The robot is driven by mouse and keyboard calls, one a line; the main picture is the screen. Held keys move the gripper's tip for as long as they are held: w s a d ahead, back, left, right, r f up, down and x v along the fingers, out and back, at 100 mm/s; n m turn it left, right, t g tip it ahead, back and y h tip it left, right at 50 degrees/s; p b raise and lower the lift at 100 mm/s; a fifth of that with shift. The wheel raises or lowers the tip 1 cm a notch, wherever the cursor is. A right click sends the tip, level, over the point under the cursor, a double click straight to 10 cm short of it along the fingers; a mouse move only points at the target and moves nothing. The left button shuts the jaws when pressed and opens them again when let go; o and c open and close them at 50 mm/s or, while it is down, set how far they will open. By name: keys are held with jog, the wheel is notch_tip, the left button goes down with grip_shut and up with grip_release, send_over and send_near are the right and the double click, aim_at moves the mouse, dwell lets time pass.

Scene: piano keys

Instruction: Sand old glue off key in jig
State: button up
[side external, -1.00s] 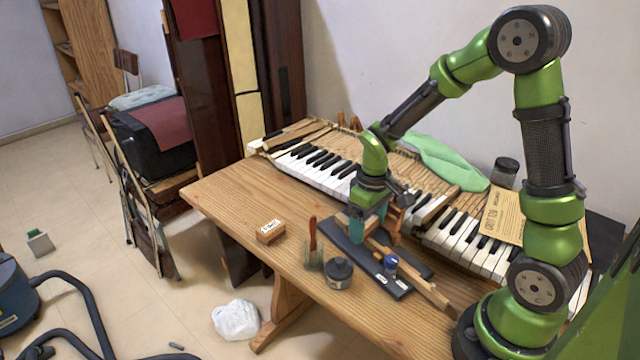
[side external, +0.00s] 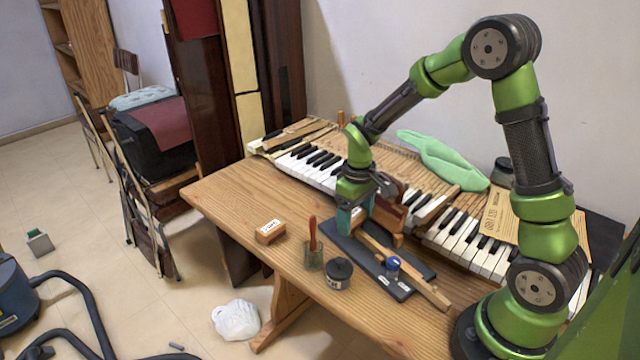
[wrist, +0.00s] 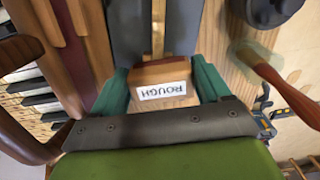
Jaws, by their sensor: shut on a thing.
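My gripper (side external: 349,216) is shut on a wooden sanding block (wrist: 163,82) labelled "ROUGH", seen between its teal fingers in the wrist view. In the side view the fingers largely hide the block. The dark grey jig board (side external: 405,290) lies on the table, with a long pale wooden key (side external: 425,288) along it. The key also shows as a narrow strip in the wrist view (wrist: 158,30), running up to the block. My gripper is low over the far left end of the jig. Contact between block and key is hidden, and I cannot make out any glue.
A second labelled block (side external: 270,231) lies at the left. A glass with a red-handled brush (side external: 313,250) and a dark jar (side external: 339,273) stand in front of the jig. A brown wooden stand (side external: 393,212) and the keyboard (side external: 310,168) are behind.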

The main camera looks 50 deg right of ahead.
jog(key=shift+w+d+f, duration=0.1)
jog(key=shift+w+d, duration=0.05)
jog(key=shift+w, duration=1)
jog(key=shift+w+d+f, duration=0.1)
jog(key=shift+w+d, duration=0.1)
jog(key=shift+w, duration=0.9)
jog(key=shift+w+d+f, duration=0.1)
jog(key=shift+w+d, duration=0.05)
jog(key=shift+w, duration=1)
jog(key=shift+r, duration=0.1)
jog(key=shift+r, duration=3)
notch_tip(320, 180, up, 3)
